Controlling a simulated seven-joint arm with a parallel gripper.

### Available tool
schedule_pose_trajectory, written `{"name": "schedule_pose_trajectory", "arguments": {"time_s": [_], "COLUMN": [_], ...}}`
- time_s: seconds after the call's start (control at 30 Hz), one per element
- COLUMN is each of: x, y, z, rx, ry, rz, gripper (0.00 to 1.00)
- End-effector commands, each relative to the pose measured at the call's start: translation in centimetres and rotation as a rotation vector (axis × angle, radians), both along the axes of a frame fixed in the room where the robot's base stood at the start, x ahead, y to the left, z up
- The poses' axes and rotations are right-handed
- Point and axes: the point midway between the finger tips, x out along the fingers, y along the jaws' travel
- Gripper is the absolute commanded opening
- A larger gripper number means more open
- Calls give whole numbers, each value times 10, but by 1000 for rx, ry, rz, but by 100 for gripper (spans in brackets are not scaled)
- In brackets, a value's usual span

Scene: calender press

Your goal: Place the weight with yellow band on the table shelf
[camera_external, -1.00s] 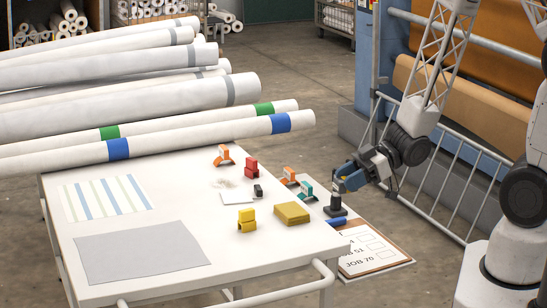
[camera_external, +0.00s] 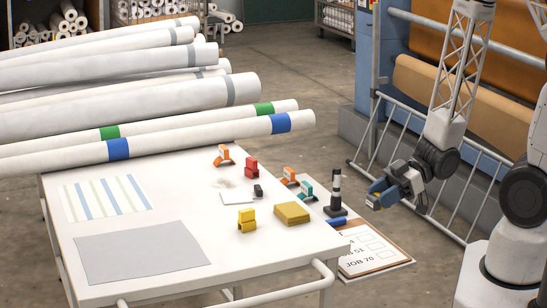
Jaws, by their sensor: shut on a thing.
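My gripper (camera_external: 380,198), with blue fingers, is in the air to the right of the white table. It is shut on a small dark thing with a yellow patch (camera_external: 375,206), which looks like the weight with yellow band; the fingers hide most of it. The white table (camera_external: 190,215) fills the left and front. Small weights or clamps with orange, teal, red and yellow parts stand along its right side. The space under the tabletop is mostly hidden, so I cannot make out a shelf there.
A black and white post (camera_external: 336,192) stands by the table's right corner, left of my gripper. A clipboard (camera_external: 372,250) lies below it. A yellow box (camera_external: 292,213) and yellow block (camera_external: 246,220) are on the table. Long white rolls (camera_external: 130,100) lie behind. A metal railing (camera_external: 455,185) stands right.

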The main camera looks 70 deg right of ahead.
Motion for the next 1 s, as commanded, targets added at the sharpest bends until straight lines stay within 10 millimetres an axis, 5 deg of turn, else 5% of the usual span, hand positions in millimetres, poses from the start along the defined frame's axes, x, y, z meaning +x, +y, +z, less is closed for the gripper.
{"name": "schedule_pose_trajectory", "arguments": {"time_s": [0.5, 1.0], "x": [0, 1], "y": [0, 0], "z": [-48, -51], "rx": [0, 0], "ry": [0, -2], "rz": [-1, -1], "gripper": [1, 1]}}
